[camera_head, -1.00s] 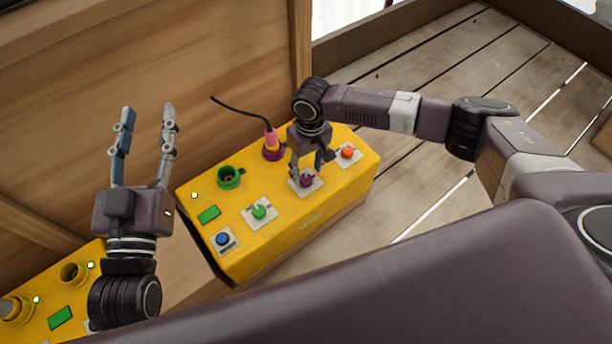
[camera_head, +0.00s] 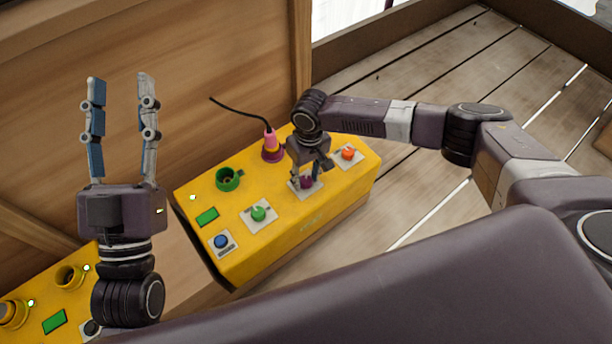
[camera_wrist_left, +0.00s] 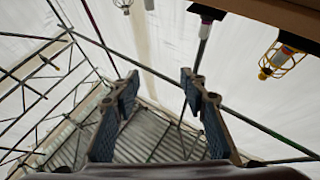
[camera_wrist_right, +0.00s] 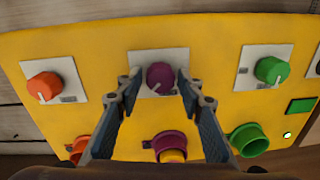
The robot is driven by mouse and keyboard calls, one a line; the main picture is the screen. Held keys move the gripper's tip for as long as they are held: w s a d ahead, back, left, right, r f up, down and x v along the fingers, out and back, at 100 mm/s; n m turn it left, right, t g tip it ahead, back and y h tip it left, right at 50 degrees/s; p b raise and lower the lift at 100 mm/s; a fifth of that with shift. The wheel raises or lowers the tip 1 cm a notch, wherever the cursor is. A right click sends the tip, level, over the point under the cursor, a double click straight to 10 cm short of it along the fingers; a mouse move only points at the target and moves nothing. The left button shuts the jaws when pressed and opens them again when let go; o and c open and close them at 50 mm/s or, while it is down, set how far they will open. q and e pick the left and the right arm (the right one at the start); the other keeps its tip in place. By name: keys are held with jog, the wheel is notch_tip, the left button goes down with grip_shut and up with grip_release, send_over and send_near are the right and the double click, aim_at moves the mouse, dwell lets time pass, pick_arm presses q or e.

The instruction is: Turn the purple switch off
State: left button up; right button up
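The purple switch (camera_head: 307,182) is a round knob on a white plate on top of the yellow box (camera_head: 290,240). In the right wrist view the purple knob (camera_wrist_right: 160,77) shows between the fingertips, with a pale mark near its lower edge. My right gripper (camera_head: 309,172) points down over it, and its fingers (camera_wrist_right: 159,84) stand apart on either side of the knob. I cannot tell whether they touch it. My left gripper (camera_head: 121,82) is open and empty, pointing up at the left, away from the box.
A second yellow box (camera_head: 30,332) is at the lower left. A wooden wall stands behind.

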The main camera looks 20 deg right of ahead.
jog(key=c, duration=0.8)
pick_arm(q)
jog(key=shift+w+f, duration=0.1)
